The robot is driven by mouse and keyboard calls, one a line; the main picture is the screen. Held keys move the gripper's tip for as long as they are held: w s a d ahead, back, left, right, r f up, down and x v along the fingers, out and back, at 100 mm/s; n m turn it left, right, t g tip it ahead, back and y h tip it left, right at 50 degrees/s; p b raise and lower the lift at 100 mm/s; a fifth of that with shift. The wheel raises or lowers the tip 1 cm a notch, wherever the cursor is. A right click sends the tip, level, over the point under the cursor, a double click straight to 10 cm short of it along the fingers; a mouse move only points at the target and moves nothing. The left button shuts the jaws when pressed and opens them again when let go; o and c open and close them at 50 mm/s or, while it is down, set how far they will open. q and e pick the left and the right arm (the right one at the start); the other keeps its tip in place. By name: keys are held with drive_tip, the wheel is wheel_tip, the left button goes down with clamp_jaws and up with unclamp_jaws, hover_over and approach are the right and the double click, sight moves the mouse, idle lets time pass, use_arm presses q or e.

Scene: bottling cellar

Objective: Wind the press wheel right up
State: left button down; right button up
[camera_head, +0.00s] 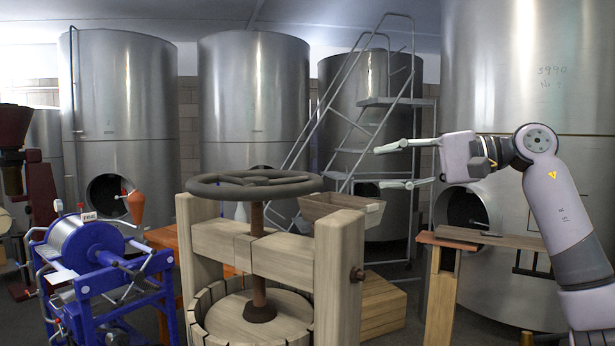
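The press wheel (255,183) is a dark, flat, spoked ring lying level on top of the wooden press. A rusty screw (259,285) runs from it down through the wooden crossbeam (292,259). The screw's foot stands on a round wooden plate (290,305) inside the slatted basket (201,325). My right gripper (380,167) is open and empty, its two fingers pointing left. In the picture it is right of the wheel and a little higher, apart from it. My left gripper is not in view.
A blue machine (92,244) with a drum stands left of the press. A wooden trough (343,208) shows behind the press, below my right gripper. A wooden bench (490,239) is at the right. Large steel tanks (254,90) and a metal stair (372,125) stand behind.

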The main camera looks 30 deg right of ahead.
sight(306, 178)
drive_tip(key=p+x, duration=0.5)
drive_tip(key=x, duration=1.1)
drive_tip(key=shift+a, duration=0.3)
drive_tip(key=shift+w+a+f, duration=0.15)
drive_tip(key=shift+w+a, duration=0.05)
drive_tip(key=shift+w, duration=0.2)
clamp_jaws()
